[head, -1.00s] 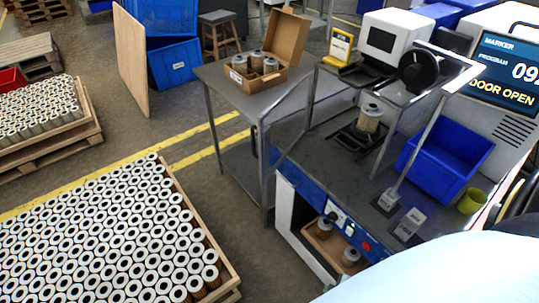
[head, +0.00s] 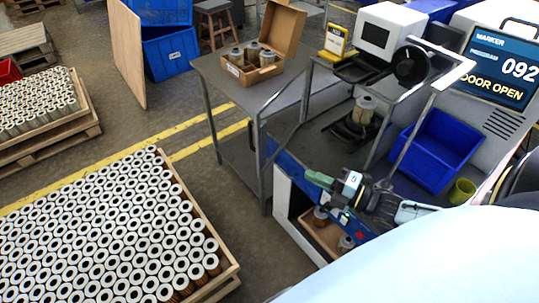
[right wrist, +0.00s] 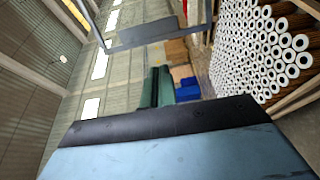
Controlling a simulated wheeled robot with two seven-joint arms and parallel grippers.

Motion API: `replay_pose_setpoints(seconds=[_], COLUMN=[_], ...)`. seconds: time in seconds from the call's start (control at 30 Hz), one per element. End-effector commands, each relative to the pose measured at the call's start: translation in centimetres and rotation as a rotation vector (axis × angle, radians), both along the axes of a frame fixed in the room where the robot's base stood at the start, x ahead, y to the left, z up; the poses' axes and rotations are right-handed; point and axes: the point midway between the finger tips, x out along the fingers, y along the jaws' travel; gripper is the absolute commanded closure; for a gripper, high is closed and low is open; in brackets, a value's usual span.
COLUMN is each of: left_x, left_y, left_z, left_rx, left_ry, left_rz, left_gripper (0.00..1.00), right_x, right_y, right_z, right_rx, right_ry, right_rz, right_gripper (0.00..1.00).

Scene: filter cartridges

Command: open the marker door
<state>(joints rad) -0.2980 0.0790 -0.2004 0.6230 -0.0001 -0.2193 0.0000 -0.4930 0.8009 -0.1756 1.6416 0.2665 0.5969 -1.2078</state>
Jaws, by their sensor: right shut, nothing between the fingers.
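The marker's screen (head: 497,68) at the right reads "DOOR OPEN". A grey metal door frame (head: 405,98) stands raised over the marker's worktop, with a pale bar (head: 447,58) along its upper right edge. A filter cartridge (head: 363,110) stands upright in the dark fixture beneath. My right gripper (head: 312,178) is over the front edge of the worktop, below and left of the door bar, with its green fingers together and empty. The fingers also show in the right wrist view (right wrist: 158,88), apart from a grey bar (right wrist: 155,32) beyond them. My left gripper is out of view.
A blue bin (head: 436,150) and a yellow-green cup (head: 461,191) sit right of my right arm. A side table (head: 225,88) holds an open carton (head: 236,75) of cartridges. Pallets of cartridges stand at left. Floor between pallet and table is free.

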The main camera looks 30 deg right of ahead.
Motion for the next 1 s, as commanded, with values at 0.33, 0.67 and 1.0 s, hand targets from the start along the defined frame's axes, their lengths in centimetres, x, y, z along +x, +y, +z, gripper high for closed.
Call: replay_pose_setpoints(seconds=[0.33,0.67,1.0], left_x=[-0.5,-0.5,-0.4], left_y=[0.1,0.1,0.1], left_z=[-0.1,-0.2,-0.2], left_rx=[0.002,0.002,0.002], left_ry=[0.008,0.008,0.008], left_rz=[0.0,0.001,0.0], left_gripper=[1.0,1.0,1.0], right_x=[4.0,9.2,12.3], right_y=[1.7,4.2,5.7], right_z=[0.3,0.3,0.2], right_rx=[-0.004,-0.003,-0.002], right_ry=[-0.015,-0.012,-0.009], right_rz=[0.004,0.003,0.003], right_gripper=[1.0,1.0,1.0])
